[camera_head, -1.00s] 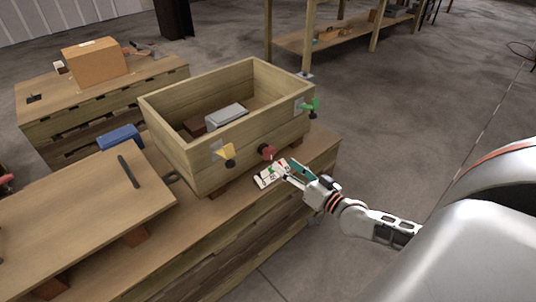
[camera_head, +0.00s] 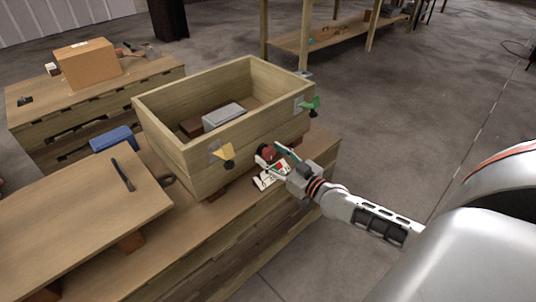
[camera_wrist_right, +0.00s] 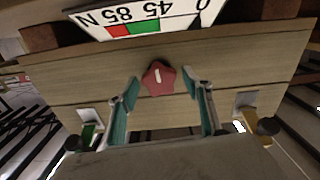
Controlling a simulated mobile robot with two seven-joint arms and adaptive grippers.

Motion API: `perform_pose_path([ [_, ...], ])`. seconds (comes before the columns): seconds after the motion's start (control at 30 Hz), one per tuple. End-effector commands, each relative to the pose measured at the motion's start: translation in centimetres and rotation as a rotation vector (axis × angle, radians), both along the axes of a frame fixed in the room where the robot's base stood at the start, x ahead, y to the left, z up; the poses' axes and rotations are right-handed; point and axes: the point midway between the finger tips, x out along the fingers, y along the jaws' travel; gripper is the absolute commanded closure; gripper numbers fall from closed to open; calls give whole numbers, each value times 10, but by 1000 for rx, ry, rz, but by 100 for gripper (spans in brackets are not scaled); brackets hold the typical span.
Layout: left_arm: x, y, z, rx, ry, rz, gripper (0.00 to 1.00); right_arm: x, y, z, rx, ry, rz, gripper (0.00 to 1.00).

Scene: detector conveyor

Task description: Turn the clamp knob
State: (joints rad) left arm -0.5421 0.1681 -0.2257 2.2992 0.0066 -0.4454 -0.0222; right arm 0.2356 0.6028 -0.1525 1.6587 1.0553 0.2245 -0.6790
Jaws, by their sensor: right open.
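The red star-shaped clamp knob (camera_head: 266,153) is on the front wall of the wooden box (camera_head: 205,173). In the right wrist view the knob (camera_wrist_right: 158,77), with a white mark on its face, shows between my two teal-padded fingertips. My right gripper (camera_head: 276,158) is open in front of the box, with its fingers on either side of the knob. I cannot tell whether a finger touches it. A white card (camera_head: 262,182) with a red and green scale lies below the knob; its numbers show upside down in the right wrist view (camera_wrist_right: 88,17). My left gripper is out of view.
A yellow handle (camera_head: 226,152) and a green handle (camera_head: 310,104) stick out from the box wall on either side of the knob. Grey and brown blocks lie inside the box. A raised board (camera_head: 80,220) with a dark tool is at left. Floor at right is clear.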

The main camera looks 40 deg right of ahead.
Motion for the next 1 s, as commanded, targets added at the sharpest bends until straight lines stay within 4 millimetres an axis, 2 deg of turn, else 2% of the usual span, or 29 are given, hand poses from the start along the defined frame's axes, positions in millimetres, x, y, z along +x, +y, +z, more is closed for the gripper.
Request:
perform_pose_path([
  [0.13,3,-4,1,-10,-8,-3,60,9,1,-1,-1,1,1,50],
  [0.43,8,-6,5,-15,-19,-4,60,11,1,0,0,0,0,50],
  [0.47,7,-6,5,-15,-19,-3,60,11,1,0,0,0,0,53],
  [0.6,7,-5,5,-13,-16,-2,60,11,1,0,0,0,0,89],
  [1.0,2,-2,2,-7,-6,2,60,11,1,2,42,2,1,89],
])
